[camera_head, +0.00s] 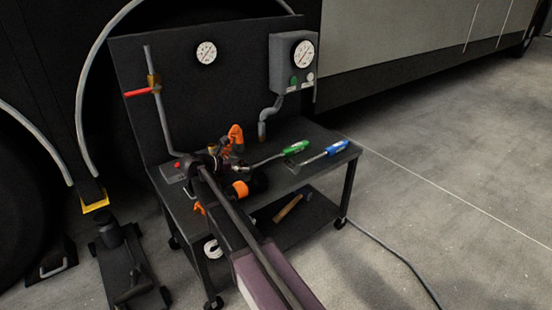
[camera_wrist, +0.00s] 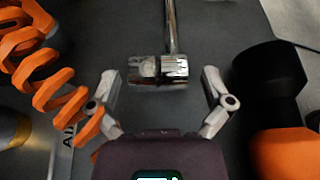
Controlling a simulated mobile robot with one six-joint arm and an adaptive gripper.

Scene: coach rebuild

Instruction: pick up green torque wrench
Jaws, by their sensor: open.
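The green torque wrench (camera_head: 296,147) lies on the top of the dark cart, its green handle to the right and its metal shaft running left towards my gripper (camera_head: 226,160). In the wrist view a chrome ratchet head (camera_wrist: 158,70) with its shaft running up lies between the fingers of my gripper (camera_wrist: 160,76). It appears to be the wrench's head; its handle is out of that view. The gripper is open, with a gap on each side of the head.
An orange coiled hose (camera_wrist: 45,75) is close left of the fingers, and a black and orange tool (camera_wrist: 270,85) close right. A blue-handled tool (camera_head: 337,147) lies right of the wrench. A gauge panel (camera_head: 215,85) stands behind the cart top (camera_head: 310,172).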

